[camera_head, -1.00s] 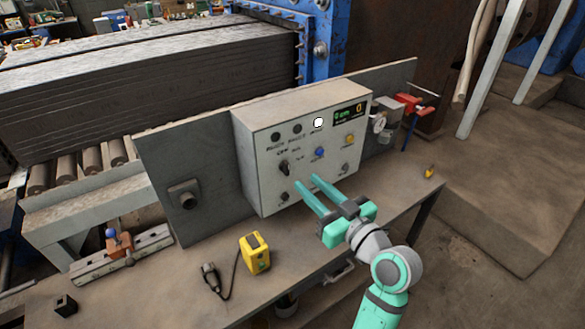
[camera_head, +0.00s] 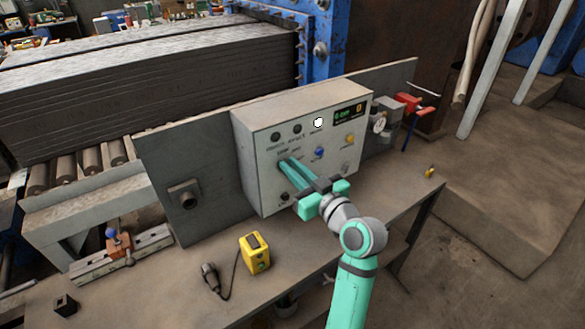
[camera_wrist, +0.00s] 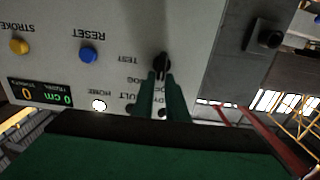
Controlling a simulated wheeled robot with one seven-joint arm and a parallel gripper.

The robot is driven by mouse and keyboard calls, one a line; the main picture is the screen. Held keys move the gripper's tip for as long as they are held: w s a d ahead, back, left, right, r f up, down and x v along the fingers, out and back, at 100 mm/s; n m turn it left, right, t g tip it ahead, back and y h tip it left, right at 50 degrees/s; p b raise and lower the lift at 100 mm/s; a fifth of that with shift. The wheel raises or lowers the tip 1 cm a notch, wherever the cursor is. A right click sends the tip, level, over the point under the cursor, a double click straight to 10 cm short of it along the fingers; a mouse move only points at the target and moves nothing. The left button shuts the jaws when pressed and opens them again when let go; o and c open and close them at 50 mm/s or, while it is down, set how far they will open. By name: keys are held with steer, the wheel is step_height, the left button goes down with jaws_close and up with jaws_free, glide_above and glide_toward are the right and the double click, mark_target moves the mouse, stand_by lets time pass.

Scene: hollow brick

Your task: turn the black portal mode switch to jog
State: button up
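The black portal mode switch (camera_wrist: 161,62) is a dark knob on the light grey control box (camera_head: 256,176). In the upside-down wrist view it sits beside the TEST label; the other mode labels are partly covered by my fingers. My gripper (camera_head: 286,160) reaches the left part of the panel and hides the switch in the head view. In the wrist view its two green fingertips (camera_wrist: 161,78) lie on both sides of the knob's handle, with a narrow gap that the handle appears to fill. The exact contact is hard to see.
A blue button (camera_wrist: 89,55) and a yellow button (camera_head: 350,139) are on the same panel, beside a digital display (camera_head: 350,112). A yellow device (camera_head: 254,252) with a cable stands on the table (camera_head: 185,292). A red-handled valve (camera_head: 411,104) is to the right.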

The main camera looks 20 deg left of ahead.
jaws_close()
steer(key=m, duration=0.6)
steer(key=w+d+m, duration=0.1)
steer(key=m, duration=0.1)
steer(key=shift+w+f+m, duration=0.1)
steer(key=shift+f+m, duration=0.2)
steer(key=shift+m, duration=0.1)
stand_by(0.3)
steer(key=o, duration=0.5)
jaws_free()
steer(key=shift+o, duration=0.2)
